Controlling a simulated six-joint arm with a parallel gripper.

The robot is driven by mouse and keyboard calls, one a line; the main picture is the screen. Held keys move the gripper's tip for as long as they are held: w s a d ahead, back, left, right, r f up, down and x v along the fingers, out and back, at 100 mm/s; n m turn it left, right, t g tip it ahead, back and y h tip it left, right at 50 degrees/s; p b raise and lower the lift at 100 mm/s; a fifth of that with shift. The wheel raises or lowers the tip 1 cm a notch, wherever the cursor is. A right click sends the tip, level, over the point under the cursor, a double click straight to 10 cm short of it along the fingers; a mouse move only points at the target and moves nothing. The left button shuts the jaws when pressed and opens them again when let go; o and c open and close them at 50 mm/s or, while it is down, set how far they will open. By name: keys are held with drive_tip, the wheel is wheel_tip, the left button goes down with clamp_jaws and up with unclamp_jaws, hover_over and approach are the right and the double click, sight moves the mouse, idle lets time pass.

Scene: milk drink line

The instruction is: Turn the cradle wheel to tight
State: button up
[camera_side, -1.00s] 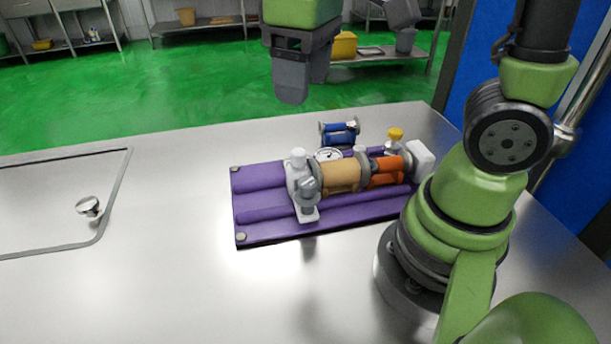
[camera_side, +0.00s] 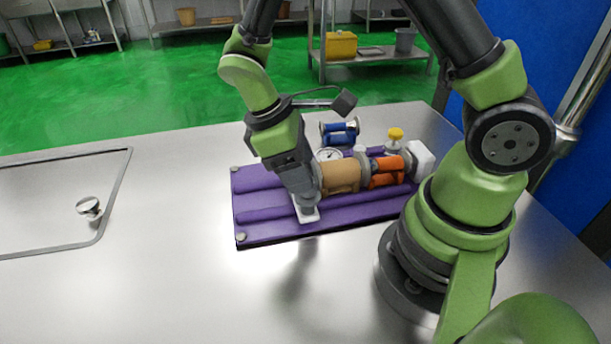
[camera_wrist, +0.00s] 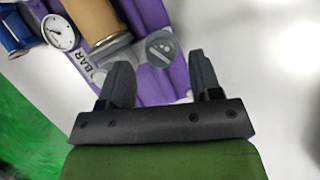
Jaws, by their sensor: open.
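A round grey wheel (camera_wrist: 161,46) with a marked face, seemingly the cradle wheel, shows in the wrist view just beyond the space between my fingertips. In the side view my gripper mostly hides it. My gripper (camera_wrist: 162,72) is open, with one finger to each side of the wheel's line and no clear contact. In the side view my gripper (camera_side: 303,193) points down at the left end of the tan cylinder (camera_side: 341,177). The cylinder lies on a purple cradle base (camera_side: 262,224). The wheel's exact setting cannot be read.
A dial gauge (camera_side: 328,155) and a blue cylinder pair (camera_side: 339,133) stand behind the tan cylinder. Orange parts (camera_side: 387,169), a yellow knob (camera_side: 395,133) and a white end block (camera_side: 420,156) are to the right. The steel table (camera_side: 180,260) is clear in front and left.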

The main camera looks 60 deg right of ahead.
drive_tip(key=shift+x, duration=1.35)
drive_tip(key=c, duration=0.9)
drive_tip(key=shift+c, duration=0.2)
